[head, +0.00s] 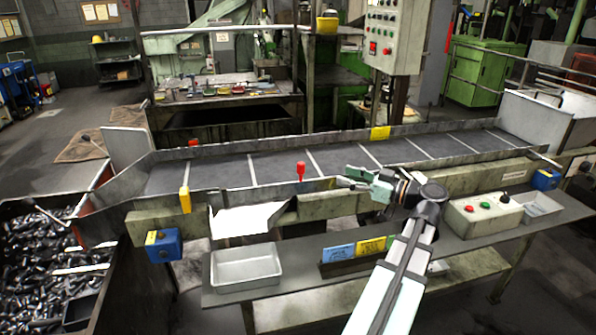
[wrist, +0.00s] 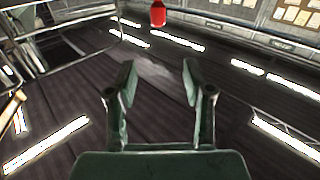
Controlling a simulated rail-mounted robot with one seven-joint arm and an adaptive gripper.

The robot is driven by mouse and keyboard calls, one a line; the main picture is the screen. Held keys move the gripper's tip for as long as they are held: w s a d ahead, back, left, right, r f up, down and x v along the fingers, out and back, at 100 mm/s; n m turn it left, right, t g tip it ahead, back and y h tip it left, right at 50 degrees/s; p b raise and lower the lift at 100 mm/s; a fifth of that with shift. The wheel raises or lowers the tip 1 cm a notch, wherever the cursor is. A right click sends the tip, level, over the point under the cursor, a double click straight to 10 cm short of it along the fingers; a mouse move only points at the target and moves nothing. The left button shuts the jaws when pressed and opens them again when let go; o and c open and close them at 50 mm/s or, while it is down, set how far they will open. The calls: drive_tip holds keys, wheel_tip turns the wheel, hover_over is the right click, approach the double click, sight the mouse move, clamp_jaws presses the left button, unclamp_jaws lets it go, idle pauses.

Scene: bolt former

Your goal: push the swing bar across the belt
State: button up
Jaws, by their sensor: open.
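The belt (head: 280,165) runs across the head view, dark with pale cross strips. A red knob (head: 300,171) stands upright at its near edge; it also shows in the wrist view (wrist: 158,13), ahead of the fingertips at the top edge. I cannot clearly make out the swing bar itself; whether the red knob belongs to it cannot be told. My gripper (head: 344,177) is over the belt's near side, pointing left, to the right of the red knob and apart from it. In the wrist view its two fingers (wrist: 158,80) are spread with nothing between them.
A yellow handle (head: 185,200) stands at the near rail's left end. A bin of bolts (head: 45,255) is at the left. A bench in front holds an empty tray (head: 246,267), colored cards (head: 357,250) and a button box (head: 484,212). The belt top looks clear.

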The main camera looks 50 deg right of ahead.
sight(301, 163)
drive_tip(key=shift+m, duration=0.3)
drive_tip(key=w+p, duration=0.1)
drive_tip(key=w, duration=0.3)
drive_tip(key=w+p, duration=0.2)
drive_tip(key=w, duration=0.3)
drive_tip(key=w+a+p, duration=0.1)
drive_tip(key=w, duration=0.4)
drive_tip(key=shift+w+a+f+p, duration=0.1)
drive_tip(key=shift+f+p, duration=0.15)
drive_tip(key=shift+p, duration=0.15)
drive_tip(key=shift+w+f, duration=0.1)
drive_tip(key=shift+w, duration=0.55)
clamp_jaws()
